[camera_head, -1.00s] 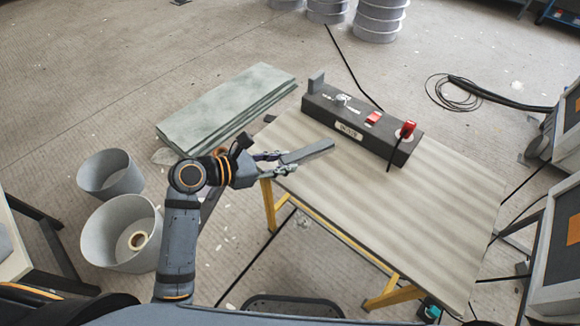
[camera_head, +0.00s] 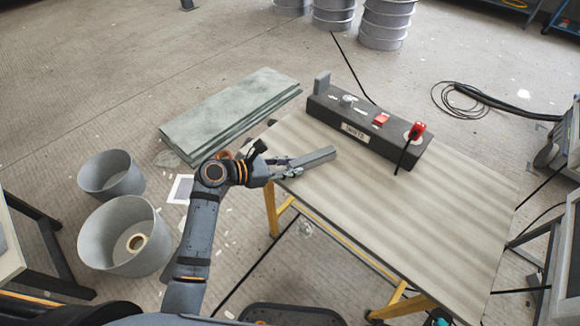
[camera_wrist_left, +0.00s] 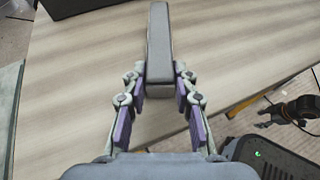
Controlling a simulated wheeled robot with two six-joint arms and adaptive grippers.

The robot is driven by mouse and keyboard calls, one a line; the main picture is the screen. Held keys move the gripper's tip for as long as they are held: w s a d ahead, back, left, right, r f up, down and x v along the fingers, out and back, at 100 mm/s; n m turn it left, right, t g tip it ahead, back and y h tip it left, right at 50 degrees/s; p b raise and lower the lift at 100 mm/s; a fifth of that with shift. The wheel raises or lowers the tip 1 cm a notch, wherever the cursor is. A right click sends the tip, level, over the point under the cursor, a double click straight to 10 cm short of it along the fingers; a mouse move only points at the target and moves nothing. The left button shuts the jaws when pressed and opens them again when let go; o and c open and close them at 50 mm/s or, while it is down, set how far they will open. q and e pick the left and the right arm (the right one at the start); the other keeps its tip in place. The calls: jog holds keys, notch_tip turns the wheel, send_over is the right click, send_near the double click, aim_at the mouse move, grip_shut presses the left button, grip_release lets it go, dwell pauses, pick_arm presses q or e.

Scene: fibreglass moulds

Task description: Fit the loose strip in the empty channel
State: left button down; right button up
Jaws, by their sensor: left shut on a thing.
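My left gripper (camera_head: 287,171) is shut on the loose strip (camera_head: 312,160), a straight grey bar. It holds the strip near one end, over the left edge of the table. In the left wrist view the strip (camera_wrist_left: 158,40) sits between the fingertips (camera_wrist_left: 159,82) and points away over the tabletop. I cannot tell whether the strip touches the table. I cannot make out an empty channel in either view. Part of what looks like my right gripper (camera_wrist_left: 268,123) shows small at the right of the wrist view; its jaws are unclear.
A dark box (camera_head: 365,125) with a label, a knob and red switches stands along the table's far edge. The wood-grained tabletop (camera_head: 425,220) is otherwise bare. Green-grey sheets (camera_head: 230,110) lie stacked left of it. Two grey buckets (camera_head: 125,240) stand at the left.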

pick_arm(q)
jog(key=c, duration=1.1)
grip_release()
jog(key=shift+f, duration=0.1)
jog(key=shift+o, duration=0.2)
pick_arm(e)
jog(key=shift+s, duration=0.1)
jog(key=shift+f, duration=0.1)
pick_arm(q)
jog(key=v, duration=0.2)
jog(key=shift+a+r+p, duration=0.2)
jog(key=shift+a+p, duration=0.05)
jog(key=shift+p, duration=0.05)
jog(key=p+v, duration=0.1)
jog(key=v, duration=0.8)
jog(key=shift+s+a+p, duration=0.2)
jog(key=shift+p, duration=0.1)
pick_arm(e)
jog(key=s, duration=0.4)
jog(key=shift+r, duration=0.2)
pick_arm(q)
jog(key=shift+r, duration=0.1)
